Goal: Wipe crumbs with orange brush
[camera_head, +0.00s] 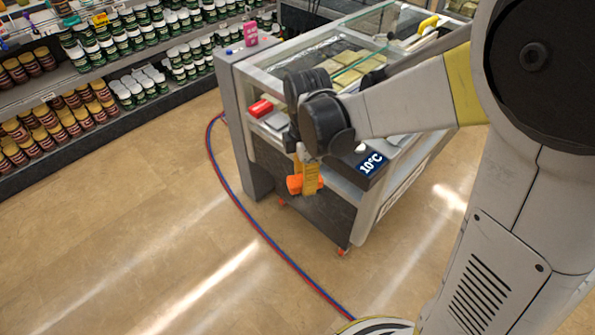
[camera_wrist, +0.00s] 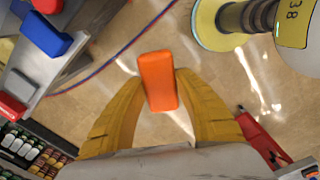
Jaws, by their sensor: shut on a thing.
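My gripper (camera_head: 308,178) has yellow fingers and hangs in front of the near end of the glass display case. It is shut on the orange brush (camera_head: 294,185), held above the floor. In the wrist view the orange brush (camera_wrist: 158,82) appears as a plain orange block between both fingertips; no bristles can be made out. I cannot make out any crumbs in either view. My arm covers part of the case top.
The display case (camera_head: 322,182) holds pale yellow blocks (camera_head: 352,72) under glass. A red box (camera_head: 260,108) and a grey box lie at its near end, with a blue one (camera_wrist: 45,35) in the wrist view. A red-blue hose (camera_head: 240,205) crosses the floor. Jar shelves (camera_head: 110,95) stand left.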

